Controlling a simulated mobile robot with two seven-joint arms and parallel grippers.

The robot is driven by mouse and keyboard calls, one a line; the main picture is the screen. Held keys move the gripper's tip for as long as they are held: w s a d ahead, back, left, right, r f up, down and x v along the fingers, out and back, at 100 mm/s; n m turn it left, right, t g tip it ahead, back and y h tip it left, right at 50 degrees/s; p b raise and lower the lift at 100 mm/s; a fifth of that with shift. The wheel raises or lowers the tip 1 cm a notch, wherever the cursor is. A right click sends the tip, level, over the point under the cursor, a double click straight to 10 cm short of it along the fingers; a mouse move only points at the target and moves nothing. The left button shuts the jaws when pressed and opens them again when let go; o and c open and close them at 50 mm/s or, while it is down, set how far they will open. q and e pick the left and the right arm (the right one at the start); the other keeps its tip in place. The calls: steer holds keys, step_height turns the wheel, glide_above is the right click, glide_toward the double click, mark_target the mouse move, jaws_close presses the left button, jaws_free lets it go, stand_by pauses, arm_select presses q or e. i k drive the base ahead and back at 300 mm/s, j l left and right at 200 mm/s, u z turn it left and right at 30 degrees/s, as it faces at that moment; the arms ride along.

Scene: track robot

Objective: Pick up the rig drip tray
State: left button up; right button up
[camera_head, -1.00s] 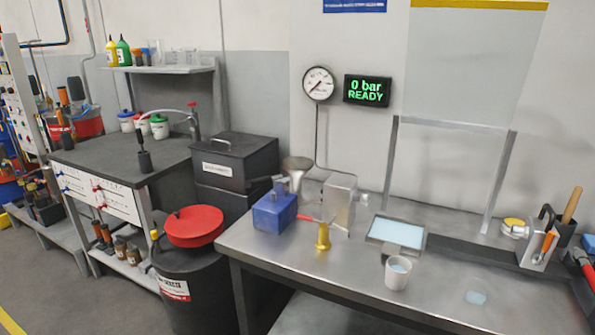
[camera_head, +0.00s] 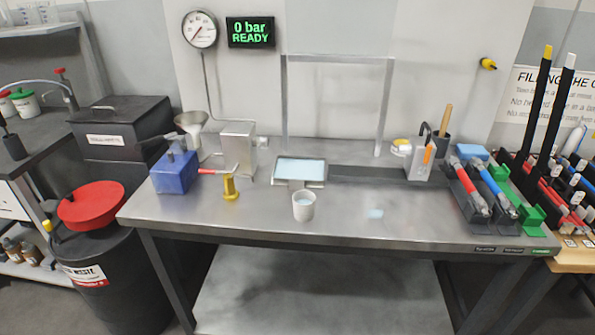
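A shallow grey metal tray (camera_head: 322,184) with a light blue surface inside lies on the steel workbench, left of centre; it looks like the rig drip tray. A small block or tab shows at its front edge, just behind a white cup (camera_head: 303,212) holding pale blue liquid. The cup stands close in front of the tray; I cannot tell whether they touch. Neither of my grippers is in view.
On the steel bench (camera_head: 260,225), a blue box (camera_head: 174,174), yellow fitting (camera_head: 231,187) and metal block (camera_head: 238,146) stand left of the tray. Racked tools (camera_head: 470,190) occupy the right end.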

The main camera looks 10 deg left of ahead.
mark_target(296, 172)
steer(key=i+l, duration=0.15)
steer(key=l, duration=0.2)
steer(key=i+l, duration=0.1)
steer(key=l, duration=0.3)
steer(key=i+l+u, duration=0.1)
steer(key=l, duration=0.25)
steer(key=i+l, duration=0.15)
steer(key=l, duration=0.25)
steer(key=l+u, duration=0.35)
steer(key=l, duration=0.4)
steer(key=i+z, duration=0.25)
steer(key=j, duration=0.35)
